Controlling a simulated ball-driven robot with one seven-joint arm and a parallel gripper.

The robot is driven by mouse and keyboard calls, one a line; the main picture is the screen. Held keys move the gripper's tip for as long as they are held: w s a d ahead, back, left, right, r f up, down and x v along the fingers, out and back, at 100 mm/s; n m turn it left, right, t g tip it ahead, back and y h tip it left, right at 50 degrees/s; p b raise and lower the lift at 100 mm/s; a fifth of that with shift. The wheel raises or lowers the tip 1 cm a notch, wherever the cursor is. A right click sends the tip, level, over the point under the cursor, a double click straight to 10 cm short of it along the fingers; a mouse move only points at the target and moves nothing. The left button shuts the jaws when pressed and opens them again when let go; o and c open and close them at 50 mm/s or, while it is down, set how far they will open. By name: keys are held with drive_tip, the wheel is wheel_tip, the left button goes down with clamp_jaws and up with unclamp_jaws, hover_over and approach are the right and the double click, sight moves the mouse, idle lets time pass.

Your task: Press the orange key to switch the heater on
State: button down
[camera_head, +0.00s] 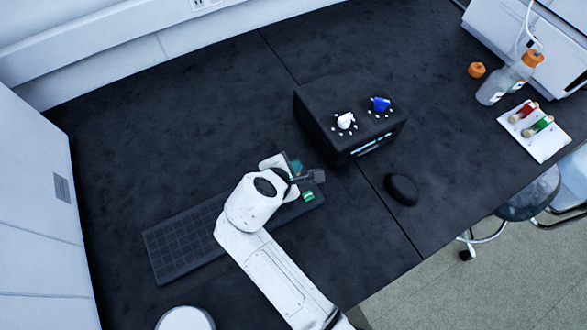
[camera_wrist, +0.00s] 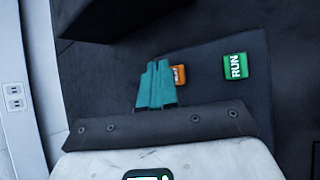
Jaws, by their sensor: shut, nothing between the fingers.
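The orange key (camera_wrist: 180,75) shows in the wrist view just right of my fingertips, partly hidden by them. I cannot tell whether they touch it or hover above it. In the head view the orange key is hidden by my arm and gripper. My gripper (camera_wrist: 157,64) has teal fingers, shut together and empty; it also shows in the head view (camera_head: 296,167) over the right end of the dark keypad (camera_head: 165,260). A green key (camera_wrist: 236,66) marked RUN lies right of the orange key in the wrist view and also shows in the head view (camera_head: 308,196).
A black box (camera_head: 330,135) with a white knob (camera_head: 345,121) and a blue knob (camera_head: 380,104) stands just beyond my gripper. A dark rounded object (camera_head: 401,190) lies to the right. A bottle (camera_head: 505,80) and a white tray (camera_head: 545,150) with vials are farther right.

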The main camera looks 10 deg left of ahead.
wheel_tip(320, 180, up, 5)
drive_tip(key=p, duration=0.5)
drive_tip(key=shift+r, duration=0.2)
